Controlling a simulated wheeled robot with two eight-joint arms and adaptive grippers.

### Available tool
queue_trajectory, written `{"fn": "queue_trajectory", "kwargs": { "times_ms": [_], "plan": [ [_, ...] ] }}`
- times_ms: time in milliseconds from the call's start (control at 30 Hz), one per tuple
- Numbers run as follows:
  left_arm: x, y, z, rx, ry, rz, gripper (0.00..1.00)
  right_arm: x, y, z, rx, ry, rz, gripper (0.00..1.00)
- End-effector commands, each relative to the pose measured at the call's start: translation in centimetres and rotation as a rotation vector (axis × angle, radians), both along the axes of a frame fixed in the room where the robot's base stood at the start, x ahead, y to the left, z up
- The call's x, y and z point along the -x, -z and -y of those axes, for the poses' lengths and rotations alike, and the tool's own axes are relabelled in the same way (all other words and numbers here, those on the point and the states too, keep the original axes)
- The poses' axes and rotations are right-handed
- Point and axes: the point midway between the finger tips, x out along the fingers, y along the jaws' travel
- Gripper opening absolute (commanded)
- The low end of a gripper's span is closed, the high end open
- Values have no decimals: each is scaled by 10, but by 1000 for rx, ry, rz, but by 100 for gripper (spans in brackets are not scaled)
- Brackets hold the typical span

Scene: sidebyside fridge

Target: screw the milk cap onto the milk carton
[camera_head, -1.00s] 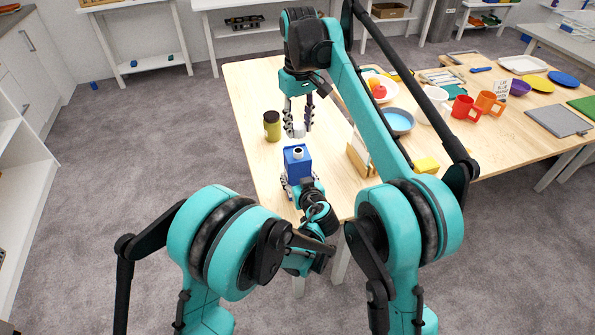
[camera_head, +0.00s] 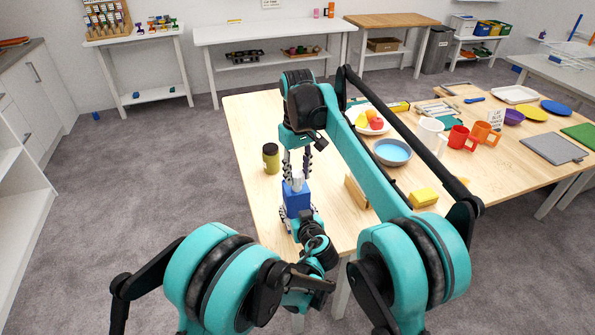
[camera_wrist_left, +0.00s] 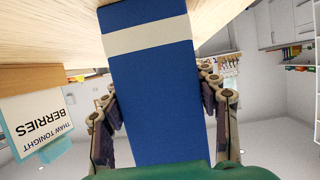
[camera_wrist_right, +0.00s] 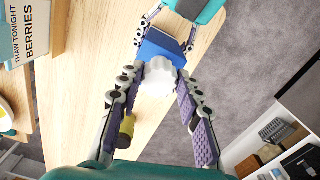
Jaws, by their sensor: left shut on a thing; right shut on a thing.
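The blue milk carton (camera_head: 297,200) stands near the table's front left. My left gripper (camera_head: 296,214) is shut on its lower part from the front; in the left wrist view the carton (camera_wrist_left: 155,90), with a white band, fills the space between the fingers. My right gripper (camera_head: 297,176) points down above the carton and is shut on the white milk cap (camera_head: 297,184). In the right wrist view the cap (camera_wrist_right: 161,74) is between the fingertips, over the carton's top (camera_wrist_right: 158,46). The cap hides the neck, so I cannot tell whether they touch.
An olive jar (camera_head: 271,158) stands left of the carton. A wooden holder with a card (camera_head: 356,191), a yellow block (camera_head: 423,197) and a grey-blue bowl (camera_head: 392,152) are to the right. A fruit plate (camera_head: 369,121), mugs and plates lie farther back.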

Motion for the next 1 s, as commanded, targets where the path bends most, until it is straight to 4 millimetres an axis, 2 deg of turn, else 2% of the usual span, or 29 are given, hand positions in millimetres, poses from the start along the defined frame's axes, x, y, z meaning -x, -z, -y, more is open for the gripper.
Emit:
{"fn": "queue_trajectory", "kwargs": {
  "times_ms": [233,1000],
  "plan": [
    [0,0,0,1,0,-1,8,0,14,0,0,0,1,18],
    [0,0,0,1,0,-1,8,0,18,0,0,0,1,18]
  ]
}}
